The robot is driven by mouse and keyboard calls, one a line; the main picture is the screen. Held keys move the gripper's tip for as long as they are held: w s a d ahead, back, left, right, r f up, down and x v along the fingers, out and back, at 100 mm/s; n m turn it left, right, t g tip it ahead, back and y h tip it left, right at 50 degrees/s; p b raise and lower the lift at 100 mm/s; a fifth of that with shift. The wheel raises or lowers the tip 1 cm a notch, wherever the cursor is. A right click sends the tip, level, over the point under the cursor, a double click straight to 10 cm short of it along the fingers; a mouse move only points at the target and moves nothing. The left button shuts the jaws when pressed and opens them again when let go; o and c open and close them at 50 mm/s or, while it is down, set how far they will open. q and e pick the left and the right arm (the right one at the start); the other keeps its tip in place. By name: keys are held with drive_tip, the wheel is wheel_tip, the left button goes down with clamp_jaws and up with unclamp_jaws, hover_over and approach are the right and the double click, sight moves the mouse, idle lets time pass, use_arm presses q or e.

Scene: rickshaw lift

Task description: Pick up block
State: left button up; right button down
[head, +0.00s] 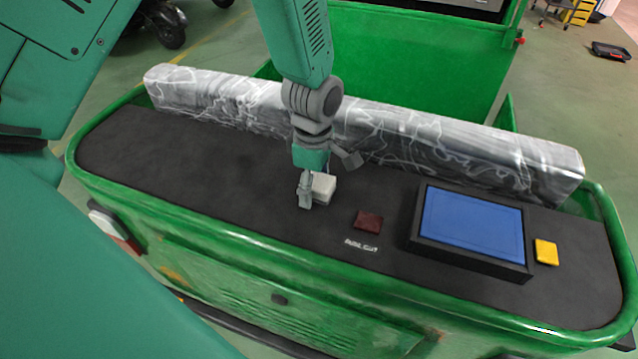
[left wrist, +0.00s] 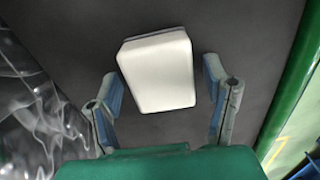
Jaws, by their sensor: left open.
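A white block (head: 323,187) lies on the dark top surface of the green rickshaw, near the middle in the head view. My left gripper (head: 328,184) is directly over it, pointing down, with one finger in front of the block and the other behind. In the left wrist view the block (left wrist: 158,71) lies beyond and between the two spread fingers of my left gripper (left wrist: 162,88), with a gap to each. The gripper is open and does not hold the block. My right gripper is not in view.
A dark red block (head: 368,221) lies to the right, above a small white label. A blue-bottomed tray (head: 417,244) and a yellow block (head: 546,252) are further right. A grey patterned bar (head: 440,140) runs along the back. The left of the dark surface (head: 180,150) is clear.

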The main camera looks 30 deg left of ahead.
sight(315, 179)
use_arm(q)
drive_tip(key=shift+d, duration=0.1)
drive_tip(key=c, duration=1.3)
drive_tip(key=shift+o, duration=0.2)
drive_tip(key=shift+r, duration=0.1)
wheel_tip(315, 179, up, 10)
drive_tip(key=shift+f+b, duration=0.1)
drive_tip(key=shift+b, duration=0.25)
